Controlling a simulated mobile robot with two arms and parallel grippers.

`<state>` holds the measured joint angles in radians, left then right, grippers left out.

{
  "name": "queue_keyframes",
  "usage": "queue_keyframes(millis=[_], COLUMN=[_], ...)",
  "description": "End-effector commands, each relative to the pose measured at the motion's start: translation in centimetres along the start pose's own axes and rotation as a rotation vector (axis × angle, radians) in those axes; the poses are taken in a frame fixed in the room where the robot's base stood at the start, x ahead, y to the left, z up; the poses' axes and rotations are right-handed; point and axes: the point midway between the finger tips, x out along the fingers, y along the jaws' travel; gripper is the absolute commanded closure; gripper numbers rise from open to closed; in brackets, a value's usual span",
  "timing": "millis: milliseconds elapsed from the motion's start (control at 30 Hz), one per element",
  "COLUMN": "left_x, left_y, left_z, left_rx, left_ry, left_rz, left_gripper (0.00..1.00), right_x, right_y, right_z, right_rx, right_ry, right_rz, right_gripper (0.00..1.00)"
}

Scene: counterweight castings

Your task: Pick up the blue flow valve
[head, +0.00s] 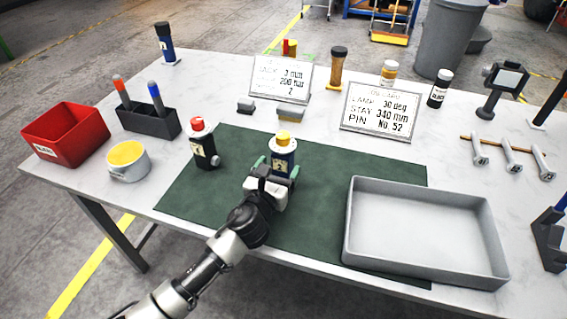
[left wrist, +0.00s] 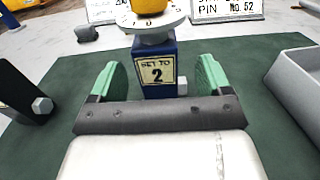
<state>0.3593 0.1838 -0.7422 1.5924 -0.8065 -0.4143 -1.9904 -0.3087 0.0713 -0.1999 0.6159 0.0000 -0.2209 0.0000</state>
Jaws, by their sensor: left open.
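The blue flow valve (head: 282,157) stands upright on the green mat (head: 228,215), with a yellow knob on top. In the left wrist view the valve (left wrist: 158,52) shows a white dial under the knob and a label reading "SET TO 2". My left gripper (head: 276,168) is open, with its green fingers on either side of the valve's body. In the left wrist view a gap shows between each finger and the body. My right gripper is not in view.
A dark valve with a red knob (head: 203,147) stands left of the blue one. A grey tray (head: 425,268) lies to the right. Signs (head: 380,112) stand behind.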

Motion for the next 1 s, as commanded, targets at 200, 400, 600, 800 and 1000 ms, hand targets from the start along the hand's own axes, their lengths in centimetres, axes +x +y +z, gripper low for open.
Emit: queue_keyframes(millis=[200,400,600,800,1000], left_x=[3.3,4.3,4.3,4.2,4.2], left_y=[0.4,0.4,0.4,0.4,0.4], left_z=[0.2,0.1,0.2,0.1,0.1], left_rx=[-0.002,-0.001,-0.001,-0.001,-0.001], left_ry=[-0.001,0.0,0.0,0.0,0.0], left_rz=[0.001,0.0,0.0,0.0,0.0], left_gripper=[0.21,0.21,0.26,0.56,0.87], right_x=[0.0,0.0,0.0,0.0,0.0], right_y=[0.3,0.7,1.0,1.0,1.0], right_z=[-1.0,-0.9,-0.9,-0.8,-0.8], right_rx=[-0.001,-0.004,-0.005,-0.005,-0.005], right_ry=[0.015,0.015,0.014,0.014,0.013], right_rz=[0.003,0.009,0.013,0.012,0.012], right_gripper=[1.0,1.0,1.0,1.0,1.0])
